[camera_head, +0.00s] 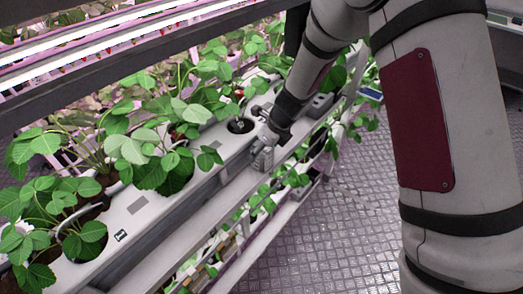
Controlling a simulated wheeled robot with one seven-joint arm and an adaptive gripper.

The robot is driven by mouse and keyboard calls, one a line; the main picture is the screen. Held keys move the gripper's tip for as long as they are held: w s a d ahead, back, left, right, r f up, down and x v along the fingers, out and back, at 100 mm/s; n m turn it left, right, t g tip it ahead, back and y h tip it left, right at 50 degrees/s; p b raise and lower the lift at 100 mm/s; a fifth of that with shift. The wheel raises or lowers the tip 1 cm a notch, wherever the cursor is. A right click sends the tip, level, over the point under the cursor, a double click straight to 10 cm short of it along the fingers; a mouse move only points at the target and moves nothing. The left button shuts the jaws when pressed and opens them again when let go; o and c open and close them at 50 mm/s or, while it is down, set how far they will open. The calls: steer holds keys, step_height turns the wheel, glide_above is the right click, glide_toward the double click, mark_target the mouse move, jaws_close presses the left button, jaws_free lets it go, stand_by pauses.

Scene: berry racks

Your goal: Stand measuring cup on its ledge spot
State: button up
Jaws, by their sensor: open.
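My gripper (262,122) is at the end of my arm, low over the front edge of the white planter rack. It is small in view and its jaws are open. A small grey, translucent-looking object (263,158), which looks like the measuring cup, is just below the gripper on the ledge (228,192). It appears upright. I cannot tell whether the gripper's fingers touch it or are around it. No marking for the ledge spot can be made out.
The white planter (145,212) holds leafy strawberry plants (150,150), close beside the gripper. A round planter hole (241,126) lies behind it. A lower shelf (262,235) with foliage runs below the ledge. The metal-plate floor (345,235) at right is clear.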

steer(key=s+d+r+n, duration=0.3)
steer(key=s+r+n, duration=0.15)
steer(key=r, duration=0.45)
steer(key=s+d+r+n+t, duration=0.1)
steer(key=s+d+r+n, duration=0.35)
steer(key=r, duration=0.45)
steer(key=s+d+r+n, duration=0.2)
steer(key=s+r+n, duration=0.25)
steer(key=r, duration=0.35)
steer(key=s+d+r+n+h, duration=0.1)
steer(key=s+d+r+n, duration=0.1)
steer(key=s+d+n, duration=0.3)
steer(key=s+d+r+n+t+h, duration=0.1)
steer(key=s+d+n, duration=0.4)
steer(key=s, duration=0.6)
step_height(320, 180, up, 2)
steer(key=shift+r+n+t+h, duration=0.3)
steer(key=shift+n+h, duration=0.4)
steer(key=shift+n, duration=0.35)
steer(key=shift+f, duration=0.15)
steer(key=shift+w+f+b, duration=0.3)
steer(key=shift+w+b, duration=0.05)
